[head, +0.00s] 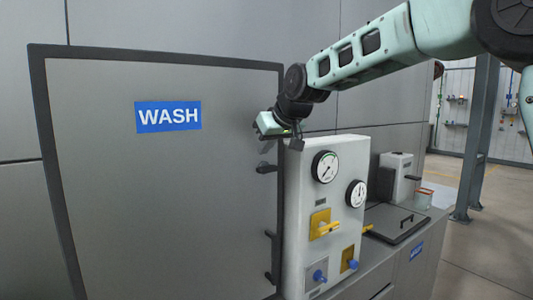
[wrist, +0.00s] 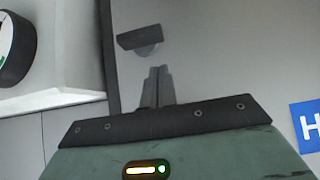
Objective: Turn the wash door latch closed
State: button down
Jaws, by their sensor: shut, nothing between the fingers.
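The grey wash door (head: 150,210) has a dark frame and a blue WASH sign (head: 168,116). A short dark latch handle (head: 266,169) sits near its right edge, lying about level. In the wrist view the latch (wrist: 140,37) is a dark bar with a rounded hub, just beyond my fingertips. My gripper (head: 266,148) is at the door's right edge, just above the latch in the head view. In the wrist view my gripper (wrist: 158,69) has its fingers together, with nothing between them. A small gap shows between fingertips and latch; I cannot tell its depth.
More dark fittings (head: 271,240) lie lower on that edge. A counter with a dark lid (head: 397,223) and a container (head: 398,170) is further right.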

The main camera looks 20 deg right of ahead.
aim_at(260, 167)
jog(key=shift+s+f+p, duration=0.1)
jog(key=shift+f+p, duration=0.2)
jog(key=shift+f, duration=1.35)
